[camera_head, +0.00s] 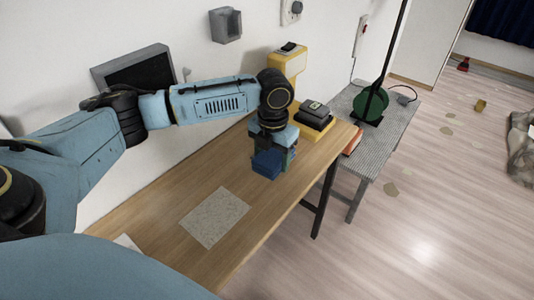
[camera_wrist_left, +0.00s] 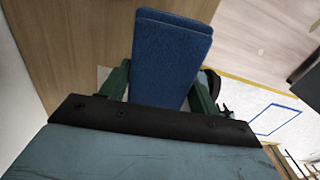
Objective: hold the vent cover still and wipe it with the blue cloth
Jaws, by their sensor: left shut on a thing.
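My left gripper (camera_head: 274,160) is over the far part of the wooden table, shut on the folded blue cloth (camera_head: 266,165). In the left wrist view the blue cloth (camera_wrist_left: 172,55) is a thick pad gripped between the two green fingers (camera_wrist_left: 160,88). A flat, speckled grey rectangular sheet (camera_head: 214,217) lies on the table, nearer to me and apart from the cloth. A dark panel in a grey frame (camera_head: 137,70) is on the wall behind my left arm, partly hidden. I cannot tell for sure which of these is the vent cover. My right gripper is not in view.
A grey side table (camera_head: 385,130) bears a green reel (camera_head: 370,103). A grey holder (camera_head: 226,25) is on the wall.

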